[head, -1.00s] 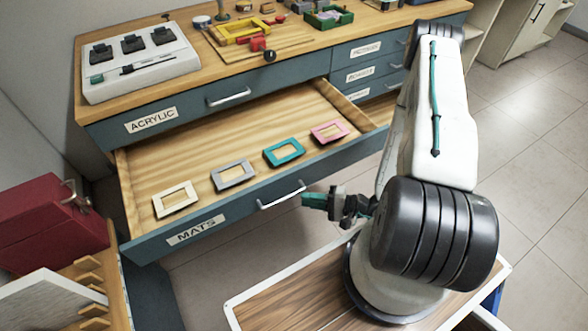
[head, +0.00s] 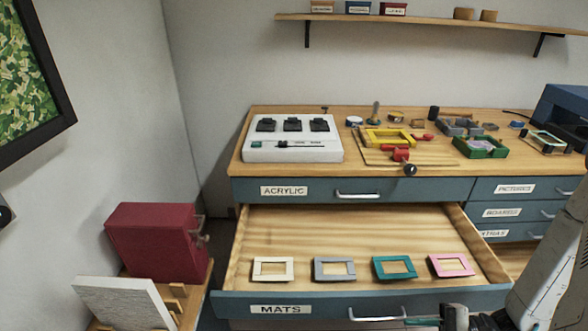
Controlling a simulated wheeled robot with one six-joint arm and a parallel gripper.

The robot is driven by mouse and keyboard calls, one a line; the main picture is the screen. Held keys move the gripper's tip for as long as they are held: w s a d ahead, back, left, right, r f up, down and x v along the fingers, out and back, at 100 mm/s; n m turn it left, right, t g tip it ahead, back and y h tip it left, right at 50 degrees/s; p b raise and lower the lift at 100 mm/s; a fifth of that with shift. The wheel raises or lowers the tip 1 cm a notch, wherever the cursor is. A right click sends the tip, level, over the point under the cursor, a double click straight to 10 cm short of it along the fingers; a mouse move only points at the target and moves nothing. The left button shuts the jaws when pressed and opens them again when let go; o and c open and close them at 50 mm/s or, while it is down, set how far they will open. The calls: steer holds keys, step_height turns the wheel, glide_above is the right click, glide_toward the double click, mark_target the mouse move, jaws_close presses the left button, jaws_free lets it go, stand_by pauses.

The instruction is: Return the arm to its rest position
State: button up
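My gripper (head: 432,322) shows only in part at the bottom edge of the head view, in front of the open MATS drawer (head: 232,302) and just right of its handle. Its fingers are mostly cut off, so I cannot tell whether it is open or shut. My arm (head: 550,262) rises at the lower right and is cut off by the frame edge. The drawer holds a cream mat (head: 273,278), a grey mat (head: 334,280), a teal mat (head: 394,276) and a pink mat (head: 451,273) in a row.
The ACRYLIC drawer (head: 300,190) above is shut. The worktop (head: 350,165) carries a white control box (head: 293,151), a yellow frame (head: 388,139) and a green tray (head: 481,156). A red box (head: 160,243) and a white panel (head: 122,302) stand at the lower left.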

steer(key=s+r+n+h, duration=0.2)
steer(key=r+h, duration=0.3)
steer(key=r, duration=0.6)
steer(key=s+r+n+h, duration=0.3)
steer(key=r+n+h, duration=0.2)
steer(key=r, duration=0.6)
steer(key=s+r+n+g+h, duration=0.1)
steer(key=r+n+h, duration=0.3)
steer(key=r, duration=0.7)
steer(key=s+h, duration=0.1)
steer(key=h, duration=0.1)
steer(key=shift+s+a+r+h, duration=0.15)
steer(key=shift+s+a+h, duration=0.15)
steer(key=shift+a+h, duration=0.1)
